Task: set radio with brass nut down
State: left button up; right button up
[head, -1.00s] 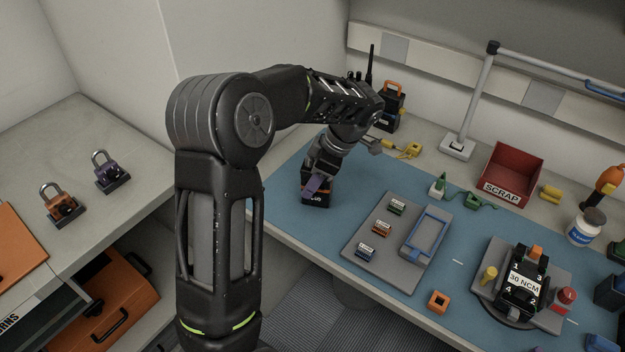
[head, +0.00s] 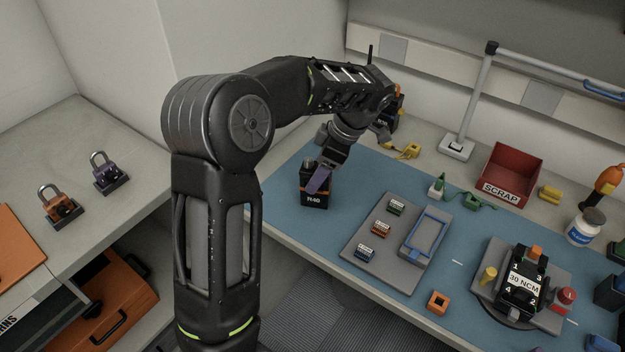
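A dark radio (head: 314,200) labelled "R40" with an orange band stands upright on the blue mat (head: 285,205), near its left end. A brass nut on it cannot be made out. My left gripper (head: 322,178) is at the radio's upper right side. One purple-padded finger shows in front of the radio's upper part. The other finger is hidden, so I cannot tell whether the gripper is open or still touching the radio. My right gripper is not in view.
Right of the radio lies a grey tray (head: 353,245) with small coloured blocks and a blue frame. A second dark device (head: 398,118) stands behind my wrist. A red SCRAP bin (head: 512,172) and a "30 NCM" fixture (head: 524,284) are further right.

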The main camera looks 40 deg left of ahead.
pick_arm(q)
jog(key=shift+v, duration=1.15)
jog(key=p+v, duration=0.4)
jog(key=v, duration=0.2)
jog(key=shift+a+p, duration=0.1)
jog(key=shift+p, duration=0.25)
jog(key=shift+s+a, duration=0.1)
dwell(0.3)
